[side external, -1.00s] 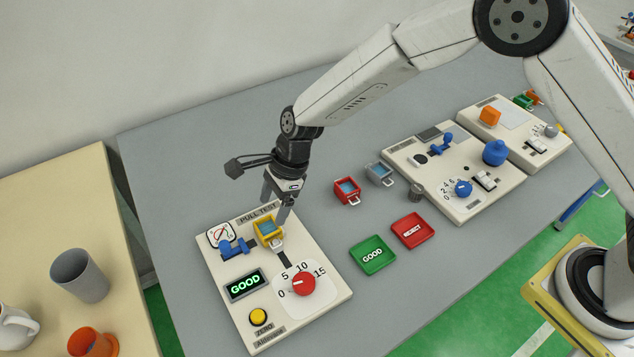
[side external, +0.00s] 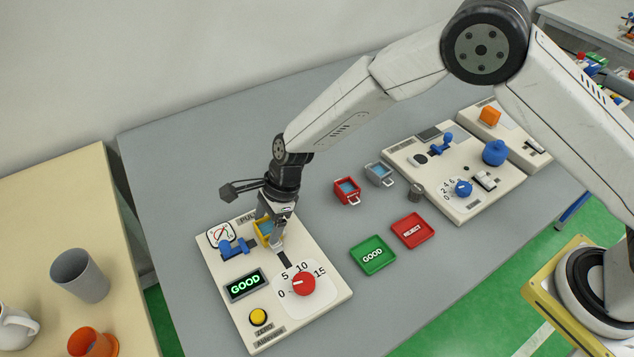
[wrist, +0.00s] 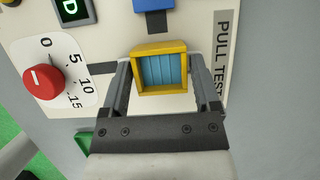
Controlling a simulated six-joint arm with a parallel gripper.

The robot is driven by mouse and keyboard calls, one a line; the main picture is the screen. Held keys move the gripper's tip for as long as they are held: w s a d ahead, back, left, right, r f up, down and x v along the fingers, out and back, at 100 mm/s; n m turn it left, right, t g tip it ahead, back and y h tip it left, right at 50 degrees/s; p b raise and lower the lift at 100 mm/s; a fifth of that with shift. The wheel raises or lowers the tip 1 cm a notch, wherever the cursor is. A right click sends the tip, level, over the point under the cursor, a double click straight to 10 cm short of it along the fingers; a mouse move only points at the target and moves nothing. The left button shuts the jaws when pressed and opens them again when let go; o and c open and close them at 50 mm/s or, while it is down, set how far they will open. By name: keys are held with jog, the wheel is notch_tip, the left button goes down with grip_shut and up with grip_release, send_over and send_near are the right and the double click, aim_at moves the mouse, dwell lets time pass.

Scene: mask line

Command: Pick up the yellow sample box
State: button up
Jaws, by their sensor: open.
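The yellow sample box (side external: 262,228) sits on the pull test panel (side external: 315,318), partly hidden behind my gripper in the side view. In the wrist view the yellow box (wrist: 160,49) shows its yellow rim and blue ribbed inside. My gripper (side external: 268,232) is open and low over the box. In the wrist view its two fingers (wrist: 162,80) stand to the left and right of the box, with small gaps visible. The box's handle is hidden in both current views.
A blue clamp (side external: 235,248) stands on the panel right beside the box. A red dial (side external: 304,284) and lit GOOD display (side external: 245,285) are nearby. Green tray (side external: 373,256), red tray (side external: 413,230), red box (side external: 347,190) and grey box (side external: 379,174) lie to the right.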

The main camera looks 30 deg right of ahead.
jog(key=c, duration=1.1)
jog(key=shift+o, duration=0.2)
jog(key=shift+r, duration=0.1)
jog(key=shift+r, duration=0.75)
jog(key=s+d+r, duration=0.6)
jog(key=s+r, duration=0.5)
jog(key=s, duration=0.1)
jog(key=shift+d+r, duration=0.15)
jog(key=shift+d, duration=0.25)
jog(key=shift+s, duration=0.1)
